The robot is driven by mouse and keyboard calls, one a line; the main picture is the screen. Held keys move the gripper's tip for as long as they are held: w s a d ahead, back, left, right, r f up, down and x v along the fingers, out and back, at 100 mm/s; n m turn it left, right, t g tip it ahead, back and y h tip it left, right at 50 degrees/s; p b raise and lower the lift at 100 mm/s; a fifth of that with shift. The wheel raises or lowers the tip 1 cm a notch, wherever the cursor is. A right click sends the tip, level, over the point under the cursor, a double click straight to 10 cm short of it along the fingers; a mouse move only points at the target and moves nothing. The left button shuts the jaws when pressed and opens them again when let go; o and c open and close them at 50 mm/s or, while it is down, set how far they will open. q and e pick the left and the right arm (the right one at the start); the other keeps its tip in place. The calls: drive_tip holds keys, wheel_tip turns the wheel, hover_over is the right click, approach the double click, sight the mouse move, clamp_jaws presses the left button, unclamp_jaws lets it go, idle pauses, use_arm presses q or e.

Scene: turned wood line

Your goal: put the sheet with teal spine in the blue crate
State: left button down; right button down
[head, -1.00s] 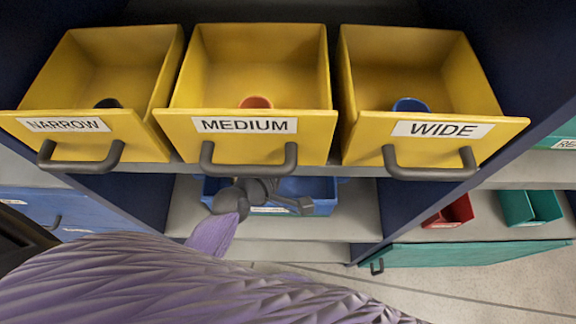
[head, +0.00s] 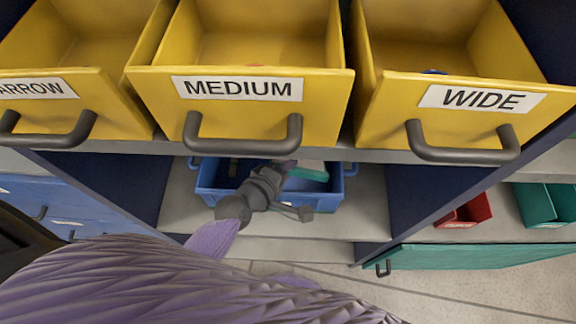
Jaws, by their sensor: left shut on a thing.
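The blue crate (head: 211,197) stands on the grey shelf under the yellow drawers. My left gripper (head: 284,172) reaches over the crate's front and is shut, its fingertips partly hidden by its own body. A pale sheet with a teal spine (head: 309,174) shows just beyond the gripper, at its fingers, within the crate's outline. I cannot tell whether the sheet touches the crate floor. My right gripper is not in view.
Yellow drawers labelled NARROW (head: 36,90), MEDIUM (head: 239,115) and WIDE (head: 480,125) jut out above the crate, close over the arm. A red bin (head: 466,212) and a green bin (head: 545,205) stand to the right. The shelf right of the crate is clear.

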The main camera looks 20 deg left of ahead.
use_arm(q)
drive_tip(key=c, duration=0.5)
unclamp_jaws()
drive_tip(key=shift+c, duration=0.2)
drive_tip(key=shift+r, duration=0.1)
drive_tip(key=r+p+v, duration=0.1)
drive_tip(key=p+v, duration=0.3)
drive_tip(key=v, duration=0.8)
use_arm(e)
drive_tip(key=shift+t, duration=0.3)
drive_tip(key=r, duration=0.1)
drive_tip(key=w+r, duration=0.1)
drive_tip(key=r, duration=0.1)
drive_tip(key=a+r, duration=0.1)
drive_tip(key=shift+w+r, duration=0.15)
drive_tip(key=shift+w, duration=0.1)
